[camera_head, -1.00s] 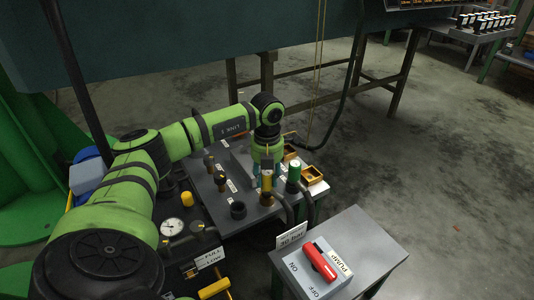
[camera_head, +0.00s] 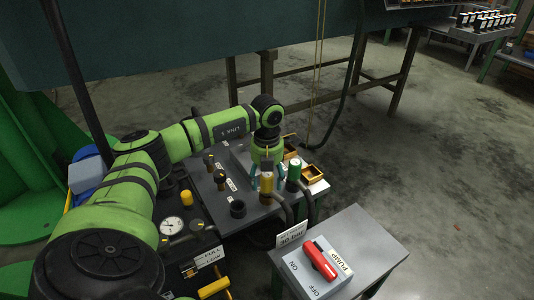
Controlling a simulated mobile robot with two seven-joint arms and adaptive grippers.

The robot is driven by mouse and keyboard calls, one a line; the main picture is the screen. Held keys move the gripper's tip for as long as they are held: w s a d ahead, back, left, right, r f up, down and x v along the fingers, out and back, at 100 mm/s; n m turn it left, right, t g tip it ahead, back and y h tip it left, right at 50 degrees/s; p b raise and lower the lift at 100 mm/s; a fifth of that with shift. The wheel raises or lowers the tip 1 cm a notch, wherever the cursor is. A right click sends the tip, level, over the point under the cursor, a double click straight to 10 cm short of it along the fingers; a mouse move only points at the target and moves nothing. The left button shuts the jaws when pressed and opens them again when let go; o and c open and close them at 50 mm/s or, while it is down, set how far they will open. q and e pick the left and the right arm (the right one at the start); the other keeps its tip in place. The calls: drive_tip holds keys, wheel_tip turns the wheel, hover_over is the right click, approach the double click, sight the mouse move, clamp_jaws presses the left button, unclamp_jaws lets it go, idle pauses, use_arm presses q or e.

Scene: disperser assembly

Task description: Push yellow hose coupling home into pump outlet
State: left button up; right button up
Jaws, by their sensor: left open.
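The yellow hose coupling (camera_head: 267,181) stands upright on the grey bench, with a dark hose running from its lower part toward the front. My left gripper (camera_head: 264,174) is at the coupling, pointing down from the green arm. Its fingers show as teal pieces beside the coupling. The gripper is open; whether its fingers touch the coupling I cannot tell. The pump outlet cannot be made out for certain, and how deep the coupling sits is not visible. My right gripper is not in view.
A green coupling (camera_head: 294,170) with its own hose stands just right of the yellow one. A black open cylinder (camera_head: 237,208) is at the front left. The pump box with a red switch (camera_head: 320,260) is on the front right table.

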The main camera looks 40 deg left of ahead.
use_arm(q)
wheel_tip(320, 180, up, 12)
idle(0.4)
idle(0.5)
